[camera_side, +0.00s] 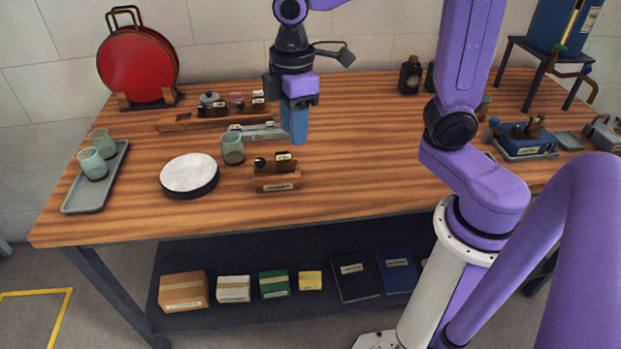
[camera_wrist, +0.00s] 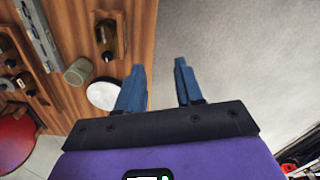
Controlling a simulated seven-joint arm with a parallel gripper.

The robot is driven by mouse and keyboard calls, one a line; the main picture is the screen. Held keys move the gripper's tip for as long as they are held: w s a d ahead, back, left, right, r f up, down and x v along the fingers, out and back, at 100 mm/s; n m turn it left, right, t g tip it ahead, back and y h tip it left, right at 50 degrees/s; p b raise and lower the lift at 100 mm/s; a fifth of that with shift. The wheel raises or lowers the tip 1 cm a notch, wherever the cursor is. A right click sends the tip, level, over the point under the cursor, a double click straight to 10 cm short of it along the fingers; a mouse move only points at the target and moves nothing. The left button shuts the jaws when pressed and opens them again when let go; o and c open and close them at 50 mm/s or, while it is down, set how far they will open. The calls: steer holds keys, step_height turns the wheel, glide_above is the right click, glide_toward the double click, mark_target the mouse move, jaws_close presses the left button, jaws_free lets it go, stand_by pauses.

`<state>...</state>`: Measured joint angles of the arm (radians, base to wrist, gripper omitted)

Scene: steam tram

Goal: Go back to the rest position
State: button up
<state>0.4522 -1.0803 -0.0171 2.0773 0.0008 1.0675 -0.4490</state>
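My gripper (camera_side: 297,138) hangs fingers down above the wooden table (camera_side: 355,130), near its middle-left part. Its blue fingers overlap in the side view. In the wrist view the two fingers of my gripper (camera_wrist: 159,68) stand apart with nothing between them, so it is open and empty. Below and left of the gripper in the side view are a grey-green cup (camera_side: 232,149) and a small labelled wooden stand (camera_side: 277,183). The cup (camera_wrist: 78,72) also shows in the wrist view. The exact height of the fingertips above the table is hard to tell.
A white-topped round pad (camera_side: 190,173) and a grey tray (camera_side: 85,198) with two cups are at left. Behind are a wooden rack (camera_side: 175,124), a grey metal piece (camera_side: 258,132) and a red round case (camera_side: 138,65). Dark bottles (camera_side: 410,76) stand at the back. The table's middle right is clear.

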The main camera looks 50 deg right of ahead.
steer(key=s+d+f, duration=0.2)
steer(key=s, duration=0.7)
steer(key=s+d+f, duration=0.2)
steer(key=s+d, duration=0.1)
steer(key=s, duration=0.6)
steer(key=shift+w, duration=0.1)
stand_by(1.0)
